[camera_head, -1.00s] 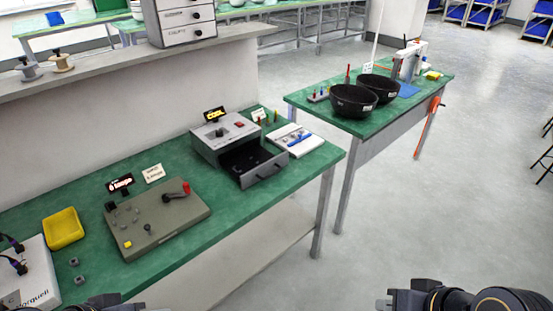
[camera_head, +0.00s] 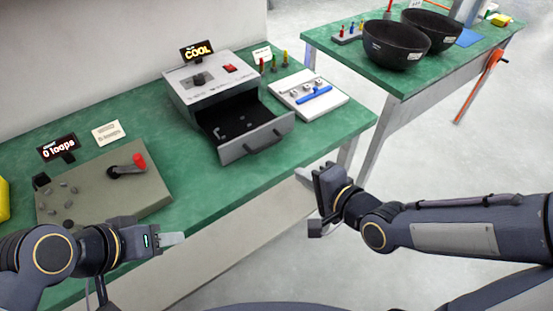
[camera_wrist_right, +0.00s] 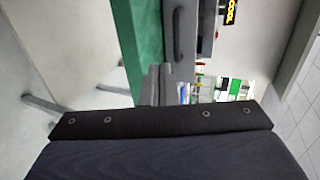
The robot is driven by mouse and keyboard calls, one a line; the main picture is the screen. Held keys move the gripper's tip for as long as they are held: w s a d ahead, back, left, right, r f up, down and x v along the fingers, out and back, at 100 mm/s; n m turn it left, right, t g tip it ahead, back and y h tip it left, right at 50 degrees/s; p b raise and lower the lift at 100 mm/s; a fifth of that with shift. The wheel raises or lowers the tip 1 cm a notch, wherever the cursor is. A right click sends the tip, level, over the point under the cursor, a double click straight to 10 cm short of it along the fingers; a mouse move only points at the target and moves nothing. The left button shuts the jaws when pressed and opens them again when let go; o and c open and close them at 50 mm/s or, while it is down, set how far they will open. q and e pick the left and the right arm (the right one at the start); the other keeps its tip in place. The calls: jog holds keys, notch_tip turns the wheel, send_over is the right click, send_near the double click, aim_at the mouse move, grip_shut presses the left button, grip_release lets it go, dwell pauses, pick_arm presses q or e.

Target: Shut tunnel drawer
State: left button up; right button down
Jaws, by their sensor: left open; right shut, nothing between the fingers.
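The tunnel (camera_head: 188,97) is a grey box with a black COOL sign, a dark knob and a red switch on top. Its drawer (camera_head: 235,151) is pulled out towards me, with small dark parts inside. The drawer's bar handle (camera_head: 264,143) also shows in the right wrist view (camera_wrist_right: 178,33). My right gripper (camera_head: 303,174) is shut and empty, in front of the table edge, to the right of and below the drawer front, apart from it. Its fingers show in the right wrist view (camera_wrist_right: 157,84). My left gripper (camera_head: 174,239) is open near the table's front edge, below the grey-green panel.
A panel with a red-knobbed crank (camera_head: 95,195) lies left of the tunnel. A white tray with a blue tool (camera_head: 300,108) stands right of it. Black bowls (camera_head: 394,45) stand on a second table. Open floor separates the tables at the front.

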aim_at(243, 126)
jog(key=b+x, duration=0.1)
jog(key=x, duration=0.6)
jog(key=shift+w+a+f, duration=0.15)
jog(key=shift+a, duration=0.05)
jog(key=shift+w+a+r, duration=0.2)
jog(key=shift+w+a, duration=0.1)
jog(key=shift+w, duration=0.2)
jog(key=shift+w+a+r, duration=0.2)
jog(key=shift+w+a, duration=0.15)
jog(key=shift+w, duration=0.1)
pick_arm(q)
jog(key=shift+f, duration=0.75)
pick_arm(e)
jog(key=shift+w+a, duration=0.3)
jog(key=shift+w, duration=0.15)
